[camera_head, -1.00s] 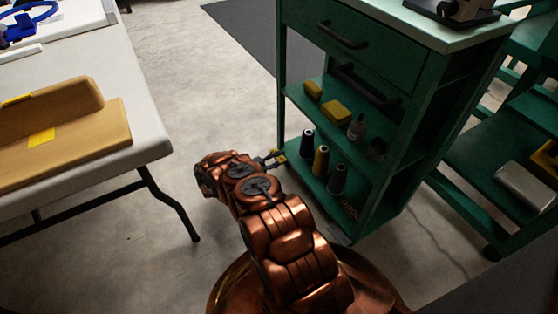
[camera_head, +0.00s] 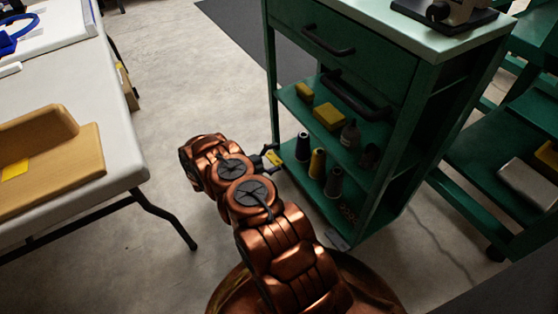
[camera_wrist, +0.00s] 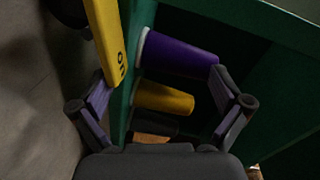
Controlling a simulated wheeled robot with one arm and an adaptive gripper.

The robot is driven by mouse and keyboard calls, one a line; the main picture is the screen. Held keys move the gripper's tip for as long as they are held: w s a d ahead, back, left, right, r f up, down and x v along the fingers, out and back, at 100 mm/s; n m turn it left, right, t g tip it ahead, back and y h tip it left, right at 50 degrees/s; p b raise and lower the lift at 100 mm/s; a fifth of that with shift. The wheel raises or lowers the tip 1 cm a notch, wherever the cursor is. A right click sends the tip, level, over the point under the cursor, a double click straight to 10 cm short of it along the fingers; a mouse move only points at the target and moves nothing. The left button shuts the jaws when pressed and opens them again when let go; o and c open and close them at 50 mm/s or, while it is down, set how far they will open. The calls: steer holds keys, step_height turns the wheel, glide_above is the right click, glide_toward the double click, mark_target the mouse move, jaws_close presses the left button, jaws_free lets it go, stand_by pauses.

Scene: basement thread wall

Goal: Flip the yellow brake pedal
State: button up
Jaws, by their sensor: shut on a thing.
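The yellow brake pedal (camera_head: 274,158) shows at the lower left edge of the green cart (camera_head: 350,214) in the head view. In the wrist view the pedal (camera_wrist: 106,38) is a long yellow bar with "ON" on it, at the upper left by the left finger. My gripper (camera_head: 266,154) is low beside the cart, at the pedal. The exact contact is hard to see in the dark.
Thread spools stand close behind the fingers: purple (camera_wrist: 180,53) and yellow (camera_wrist: 163,98). Yellow boxes (camera_head: 329,117) and a bottle sit on the shelf above. A white table (camera_head: 120,150) stands at the left. Grey floor lies between table and cart.

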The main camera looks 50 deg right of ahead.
mark_target(272, 161)
step_height(272, 161, up, 7)
steer(key=w+h, duration=0.1)
steer(key=w, duration=0.1)
steer(key=shift+w+a+h, duration=0.2)
steer(key=shift+h, duration=0.2)
steer(key=f, duration=0.1)
steer(key=a+f, duration=0.1)
steer(key=shift+s+a+f+y, duration=0.15)
steer(key=shift+s+f+y, duration=0.15)
steer(key=shift+f+y, duration=0.1)
steer(key=shift+a+r, duration=0.1)
steer(key=shift+r, duration=0.2)
steer(key=shift+c, duration=0.8)
steer(key=shift+s+a+r, duration=0.2)
steer(key=shift+a+r, duration=0.05)
steer(key=shift+a, duration=0.25)
steer(key=c, duration=0.6)
steer(key=shift+o, duration=0.2)
steer(key=w+a+f+p, duration=0.1)
steer(key=a+f+p, duration=0.1)
steer(key=a, duration=0.5)
steer(key=shift+w+f, duration=0.15)
steer(key=shift+f, duration=0.25)
steer(key=shift+r+p, duration=0.1)
steer(key=shift+p, duration=0.35)
